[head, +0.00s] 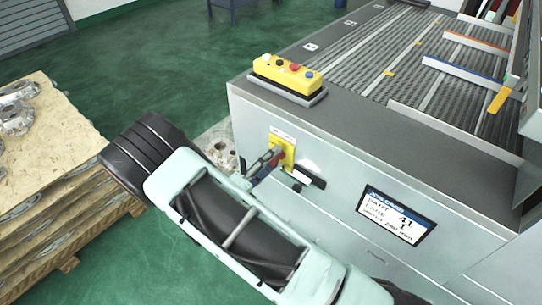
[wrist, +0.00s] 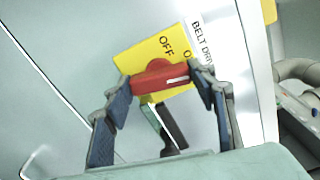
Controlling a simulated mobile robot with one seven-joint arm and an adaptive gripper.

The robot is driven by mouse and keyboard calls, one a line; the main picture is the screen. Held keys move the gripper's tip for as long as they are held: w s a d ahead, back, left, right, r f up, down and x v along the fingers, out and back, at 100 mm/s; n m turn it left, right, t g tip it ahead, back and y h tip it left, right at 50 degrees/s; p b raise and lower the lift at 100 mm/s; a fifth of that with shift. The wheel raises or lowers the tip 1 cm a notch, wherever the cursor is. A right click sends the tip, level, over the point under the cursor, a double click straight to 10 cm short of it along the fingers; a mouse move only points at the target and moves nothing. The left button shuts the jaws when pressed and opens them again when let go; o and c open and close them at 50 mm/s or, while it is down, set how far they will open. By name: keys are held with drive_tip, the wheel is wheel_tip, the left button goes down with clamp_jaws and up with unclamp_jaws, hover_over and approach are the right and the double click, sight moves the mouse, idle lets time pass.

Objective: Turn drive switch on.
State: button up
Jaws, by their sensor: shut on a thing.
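The drive switch is a red rotary handle (wrist: 160,77) on a yellow plate (wrist: 140,55) on the grey machine front. The plate reads OFF, with a second marking starting with O partly cut off by the view. A white label beside it begins "BELT DRI". My gripper (wrist: 163,84) is shut on the red handle, one finger at each end. The handle lies nearly level in the wrist view, its white mark toward the right finger. In the head view my gripper (head: 268,163) reaches the yellow plate (head: 283,146) from the left, partly hiding the handle.
A black latch or handle (head: 312,176) sits right of the switch. A yellow button box (head: 287,75) stands on the machine's top edge. A display (head: 396,215) is on the front, right. A wooden-pallet stack (head: 60,165) with castings stands left. Green floor between is open.

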drive_tip(key=shift+n+p, duration=0.45)
drive_tip(key=shift+n, duration=0.75)
drive_tip(key=o, duration=1.2)
drive_tip(key=shift+c, duration=0.2)
drive_tip(key=v, duration=1.2)
drive_tip(key=shift+r, duration=0.1)
